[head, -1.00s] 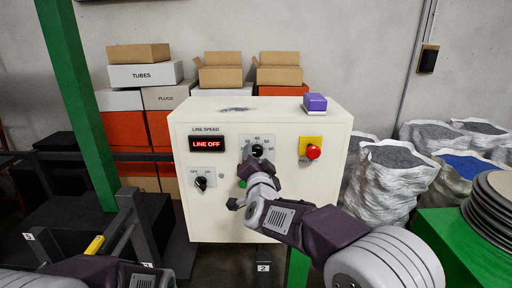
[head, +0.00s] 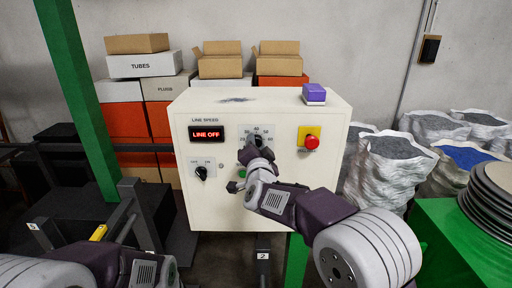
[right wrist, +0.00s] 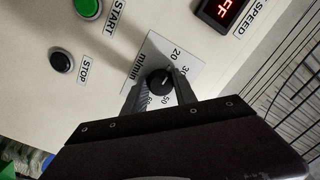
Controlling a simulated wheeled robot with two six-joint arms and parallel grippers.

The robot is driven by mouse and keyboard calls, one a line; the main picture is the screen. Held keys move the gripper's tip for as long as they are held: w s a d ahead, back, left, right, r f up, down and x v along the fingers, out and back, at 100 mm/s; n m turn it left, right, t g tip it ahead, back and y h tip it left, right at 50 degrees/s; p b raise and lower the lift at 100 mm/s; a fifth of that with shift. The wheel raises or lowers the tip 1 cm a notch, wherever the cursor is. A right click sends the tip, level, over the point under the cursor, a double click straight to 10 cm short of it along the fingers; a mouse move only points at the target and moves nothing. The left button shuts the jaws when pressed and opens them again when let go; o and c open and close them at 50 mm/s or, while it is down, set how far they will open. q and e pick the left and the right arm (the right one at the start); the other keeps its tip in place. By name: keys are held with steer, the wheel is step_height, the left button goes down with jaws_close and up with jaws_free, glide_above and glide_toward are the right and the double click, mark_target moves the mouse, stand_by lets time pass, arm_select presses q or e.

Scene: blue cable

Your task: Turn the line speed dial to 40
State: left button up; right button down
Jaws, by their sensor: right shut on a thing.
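The line speed dial is a black knob (right wrist: 160,82) on a pale scale plate (right wrist: 148,58) marked in m/min, on the front of a cream control box (head: 200,215). My right gripper (right wrist: 157,90) is shut on the knob, one finger on each side. In the head view the right gripper (head: 256,146) covers most of the knob. The knob's pointer setting cannot be read clearly. The red display (head: 206,134) reads LINE OFF. My left arm (head: 150,270) shows at the lower left in the head view, but its gripper jaws cannot be made out.
A red emergency button (head: 311,141) on a yellow plate is right of the dial. A rotary switch (head: 201,172) is at lower left. A green START button (right wrist: 88,8) and black STOP button (right wrist: 61,62) are nearby. A purple box (head: 314,93) sits on top.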

steer(key=shift+a+m+t+h+b, duration=0.15)
steer(key=shift+m+h+b, duration=0.15)
steer(key=shift+m+b, duration=3.65)
steer(key=shift+d+m+t+h+b, duration=0.15)
steer(key=shift+m+h+b, duration=0.15)
steer(key=shift+m+b, duration=3.6)
steer(key=shift+a+f+m+p, duration=0.1)
steer(key=shift+m+p, duration=0.9)
steer(key=shift+m, duration=0.25)
steer(key=c, duration=1)
jaws_free()
